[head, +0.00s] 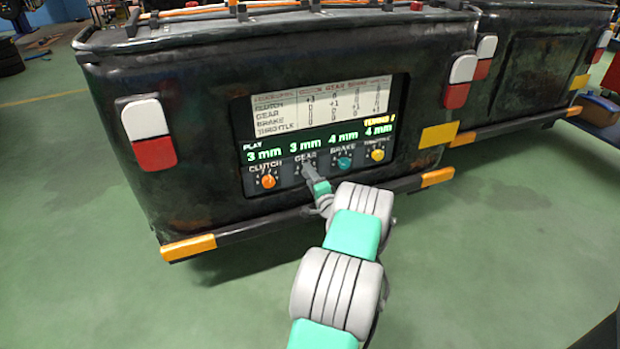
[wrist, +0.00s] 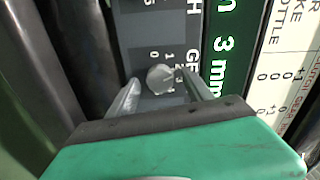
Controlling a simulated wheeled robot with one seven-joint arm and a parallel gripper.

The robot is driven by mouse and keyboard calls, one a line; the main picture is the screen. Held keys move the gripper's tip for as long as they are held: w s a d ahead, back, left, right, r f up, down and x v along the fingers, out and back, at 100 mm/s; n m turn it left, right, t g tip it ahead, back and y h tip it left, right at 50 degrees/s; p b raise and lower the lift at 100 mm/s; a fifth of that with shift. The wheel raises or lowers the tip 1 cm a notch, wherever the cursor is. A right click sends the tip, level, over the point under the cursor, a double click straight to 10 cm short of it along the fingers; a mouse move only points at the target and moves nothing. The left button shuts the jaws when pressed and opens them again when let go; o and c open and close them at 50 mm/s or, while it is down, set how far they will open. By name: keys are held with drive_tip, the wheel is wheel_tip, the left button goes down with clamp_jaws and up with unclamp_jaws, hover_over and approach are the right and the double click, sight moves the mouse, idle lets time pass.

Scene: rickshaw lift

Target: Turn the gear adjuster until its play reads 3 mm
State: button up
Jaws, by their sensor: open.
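The gear adjuster is a small grey round knob (wrist: 160,78) with a scale of numbers beside it. In the wrist view the open fingers stand on either side of the knob, with a visible gap to each. The gear play readout (head: 305,145) shows 3 mm in green.
The clutch knob (head: 268,181) is orange and reads 3 mm. The brake knob (head: 344,162) is teal and the throttle knob (head: 377,155) is yellow; both read 4 mm. A printed table (head: 322,105) sits above. A bumper bar (head: 270,224) runs below.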

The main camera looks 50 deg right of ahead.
drive_tip(key=p+v, duration=0.1)
drive_tip(key=v, duration=0.6)
drive_tip(key=shift+s+a+p, duration=0.2)
drive_tip(key=shift+s+p, duration=0.15)
drive_tip(key=shift+p, duration=0.05)
